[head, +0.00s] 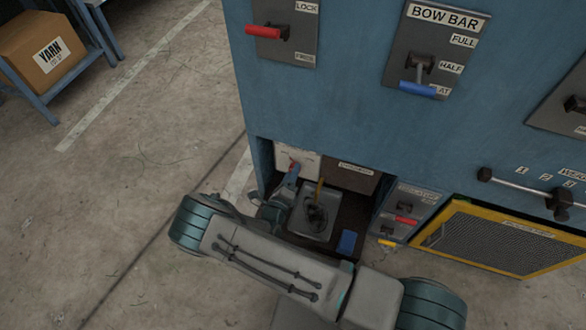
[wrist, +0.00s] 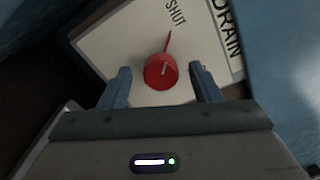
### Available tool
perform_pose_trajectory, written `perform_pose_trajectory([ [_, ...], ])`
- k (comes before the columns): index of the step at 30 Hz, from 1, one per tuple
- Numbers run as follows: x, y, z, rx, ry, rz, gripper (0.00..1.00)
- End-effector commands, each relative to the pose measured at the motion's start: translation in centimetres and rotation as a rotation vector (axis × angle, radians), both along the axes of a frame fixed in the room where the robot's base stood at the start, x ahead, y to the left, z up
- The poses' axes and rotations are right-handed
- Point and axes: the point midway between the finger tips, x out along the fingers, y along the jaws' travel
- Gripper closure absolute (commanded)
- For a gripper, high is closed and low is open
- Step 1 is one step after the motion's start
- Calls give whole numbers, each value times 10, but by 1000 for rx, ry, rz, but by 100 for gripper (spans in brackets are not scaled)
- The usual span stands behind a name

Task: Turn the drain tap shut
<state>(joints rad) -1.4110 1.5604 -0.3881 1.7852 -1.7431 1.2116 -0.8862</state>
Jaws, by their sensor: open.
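The drain tap (wrist: 160,72) is a red round knob with a thin red pointer, on a pale plate (wrist: 120,38) marked SHUT and DRAIN. In the wrist view the pointer runs up toward the word SHUT. My gripper (wrist: 160,88) is open, with one blue finger on each side of the knob and a gap to it on both sides. I cannot tell how deep the fingers reach. In the head view the plate (head: 309,161) sits at the back left of a low recess, and my gripper (head: 289,176) is in front of it, covering most of the tap.
Small red and yellow levers are at right, beside a yellow-framed grille (head: 490,245). Open floor lies left.

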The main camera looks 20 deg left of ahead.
Motion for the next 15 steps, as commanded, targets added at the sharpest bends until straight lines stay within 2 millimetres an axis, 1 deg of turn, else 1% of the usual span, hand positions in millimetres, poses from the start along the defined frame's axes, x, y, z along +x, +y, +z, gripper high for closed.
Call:
perform_pose_trajectory([
  [1, -12, 2, 1, -1, 3, 3, 43],
  [3, -28, 3, 2, -1, 3, 3, 43],
  [9, -74, 7, 1, -1, 3, 5, 43],
  [12, -91, 8, 1, -1, 3, 3, 43],
  [15, -103, 9, 1, -1, 1, 3, 43],
])
